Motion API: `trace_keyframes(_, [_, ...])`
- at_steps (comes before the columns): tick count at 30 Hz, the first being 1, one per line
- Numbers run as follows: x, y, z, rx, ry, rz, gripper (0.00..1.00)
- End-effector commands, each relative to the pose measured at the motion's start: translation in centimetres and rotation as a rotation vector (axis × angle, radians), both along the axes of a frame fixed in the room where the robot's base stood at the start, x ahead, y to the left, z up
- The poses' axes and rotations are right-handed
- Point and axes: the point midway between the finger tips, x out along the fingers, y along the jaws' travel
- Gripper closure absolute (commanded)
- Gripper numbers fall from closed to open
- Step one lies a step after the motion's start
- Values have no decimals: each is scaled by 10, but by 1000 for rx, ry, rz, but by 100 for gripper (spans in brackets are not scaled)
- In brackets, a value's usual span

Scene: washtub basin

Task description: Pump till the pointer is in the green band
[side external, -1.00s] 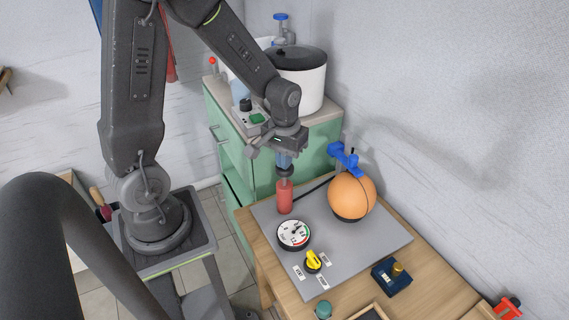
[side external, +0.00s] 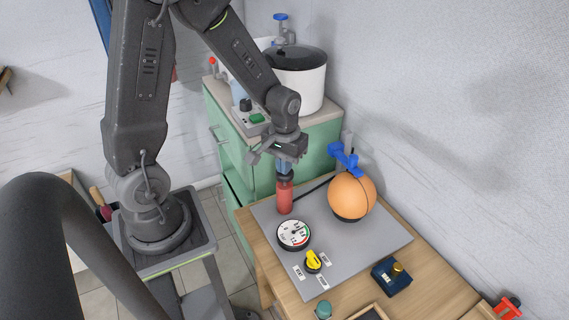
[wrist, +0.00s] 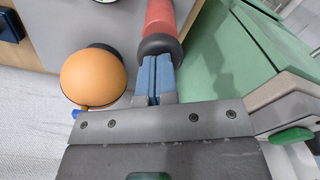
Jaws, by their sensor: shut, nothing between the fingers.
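The pump is an upright red cylinder (side external: 285,198) with a dark knob (side external: 285,177) low on its top. My gripper (side external: 285,167) is shut, its blue fingertips directly above the knob and seemingly touching it. In the wrist view, the closed blue fingers (wrist: 155,78) meet the pump's dark top (wrist: 159,46), with the red body (wrist: 159,18) beyond. The round white gauge (side external: 294,235) has a green band at upper right and a red band low down. Its pointer is too small to read surely. The orange ball (side external: 352,195) also shows in the wrist view (wrist: 92,77).
A yellow knob (side external: 313,261) with white labels sits on the grey plate (side external: 385,238), near the gauge. A blue clamp (side external: 345,157) stands above the ball. A dark blue box (side external: 391,278) lies on the wooden table (side external: 443,291). A green cabinet (side external: 233,155) stands behind.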

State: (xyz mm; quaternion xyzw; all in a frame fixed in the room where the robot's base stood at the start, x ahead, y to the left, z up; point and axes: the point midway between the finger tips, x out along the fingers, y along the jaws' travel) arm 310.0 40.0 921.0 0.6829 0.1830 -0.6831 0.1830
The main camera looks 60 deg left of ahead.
Motion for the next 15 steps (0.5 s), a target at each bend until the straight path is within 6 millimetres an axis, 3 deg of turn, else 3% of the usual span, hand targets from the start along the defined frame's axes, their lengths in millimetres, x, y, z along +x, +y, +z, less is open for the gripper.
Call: trace_keyframes(15, [1, 0, 45, 1, -4, 0, 100])
